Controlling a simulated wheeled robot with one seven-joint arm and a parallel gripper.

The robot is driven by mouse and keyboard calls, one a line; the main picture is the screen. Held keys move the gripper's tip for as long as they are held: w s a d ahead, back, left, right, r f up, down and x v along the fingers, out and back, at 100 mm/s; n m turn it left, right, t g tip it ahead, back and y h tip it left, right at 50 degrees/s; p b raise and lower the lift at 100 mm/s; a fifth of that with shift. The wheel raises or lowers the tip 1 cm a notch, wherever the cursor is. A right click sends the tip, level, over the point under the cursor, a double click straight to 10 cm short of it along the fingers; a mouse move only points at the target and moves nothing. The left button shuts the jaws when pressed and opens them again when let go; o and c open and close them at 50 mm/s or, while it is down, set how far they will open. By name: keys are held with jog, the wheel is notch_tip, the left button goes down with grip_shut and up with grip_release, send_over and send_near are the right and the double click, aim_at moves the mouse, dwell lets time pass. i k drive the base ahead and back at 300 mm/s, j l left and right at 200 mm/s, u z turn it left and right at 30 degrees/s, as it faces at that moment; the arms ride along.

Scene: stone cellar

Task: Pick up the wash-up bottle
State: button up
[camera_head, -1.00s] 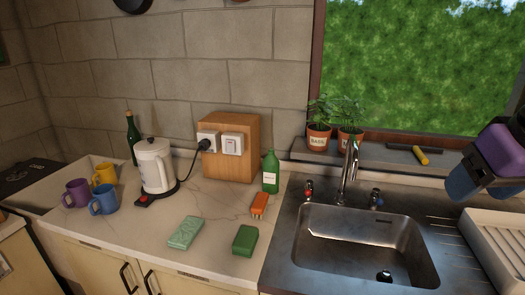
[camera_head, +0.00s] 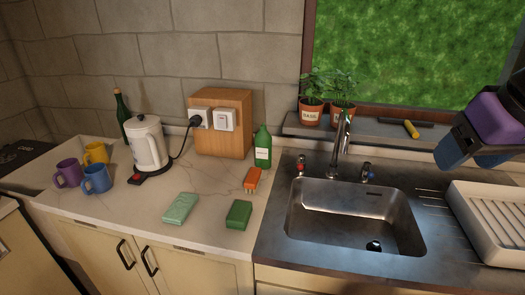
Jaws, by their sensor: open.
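The wash-up bottle (camera_head: 263,148) is green with a pale label. It stands upright on the light countertop, just right of the wooden socket box and left of the sink. My gripper (camera_head: 462,152) is at the right edge of the view, above the draining side of the sink. It is open and well apart from the bottle. Only part of the gripper shows; the picture's right edge cuts it off.
An orange brush (camera_head: 253,180), a green sponge (camera_head: 239,214) and a pale green packet (camera_head: 180,208) lie in front of the bottle. A white kettle (camera_head: 147,145) and mugs stand left. The tap (camera_head: 341,135), sink (camera_head: 300,232) and dish rack (camera_head: 470,242) are right.

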aim_at(264, 139)
jog(key=i+j, duration=0.15)
jog(key=j, duration=0.25)
jog(key=i+j, duration=0.1)
jog(key=j, duration=0.35)
jog(key=i+j+z, duration=0.1)
jog(key=j, duration=0.3)
jog(key=i+j, duration=0.15)
jog(key=j, duration=0.25)
jog(key=i+j, duration=0.1)
jog(key=j, duration=0.35)
jog(key=z, duration=0.05)
